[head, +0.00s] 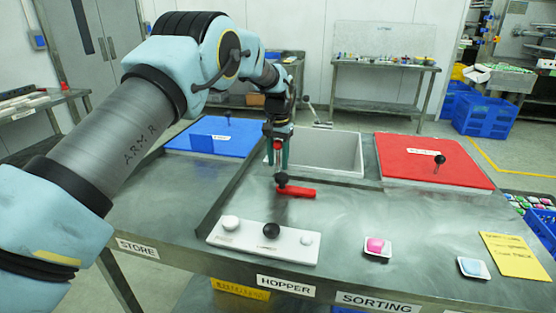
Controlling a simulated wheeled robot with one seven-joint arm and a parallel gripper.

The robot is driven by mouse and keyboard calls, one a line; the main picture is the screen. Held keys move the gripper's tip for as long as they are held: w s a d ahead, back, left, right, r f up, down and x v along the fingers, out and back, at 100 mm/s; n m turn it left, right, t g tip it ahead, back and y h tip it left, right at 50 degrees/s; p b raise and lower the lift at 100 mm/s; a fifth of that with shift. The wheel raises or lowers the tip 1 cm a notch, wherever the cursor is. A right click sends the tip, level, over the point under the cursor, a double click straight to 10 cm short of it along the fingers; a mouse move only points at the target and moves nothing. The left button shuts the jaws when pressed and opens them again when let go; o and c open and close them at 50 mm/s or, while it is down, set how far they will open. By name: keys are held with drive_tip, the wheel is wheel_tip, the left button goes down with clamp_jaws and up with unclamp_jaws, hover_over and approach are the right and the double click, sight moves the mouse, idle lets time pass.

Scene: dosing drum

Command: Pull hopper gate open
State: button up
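A red lever (301,192) with a black knob (282,180) lies on the metal table in front of a pale open bin; I take it as the hopper gate handle. My gripper (278,167) points down just above the knob, coming from the upper left. Its two teal fingers are apart with a gap between them. The fingertips end at or slightly above the knob; I cannot tell whether they touch it. The pale open bin (318,169) behind the lever looks empty inside. The "HOPPER" label (286,286) is on the table's front edge.
A white panel (240,240) with two white knobs and one black knob sits in front of the lever. A blue lid (199,144) lies left, a red lid (432,172) right. Small dishes with a pink piece (375,244) and a blue piece (471,265) stand right, near a yellow note (515,254).

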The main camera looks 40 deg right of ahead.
clamp_jaws()
idle(1.0)
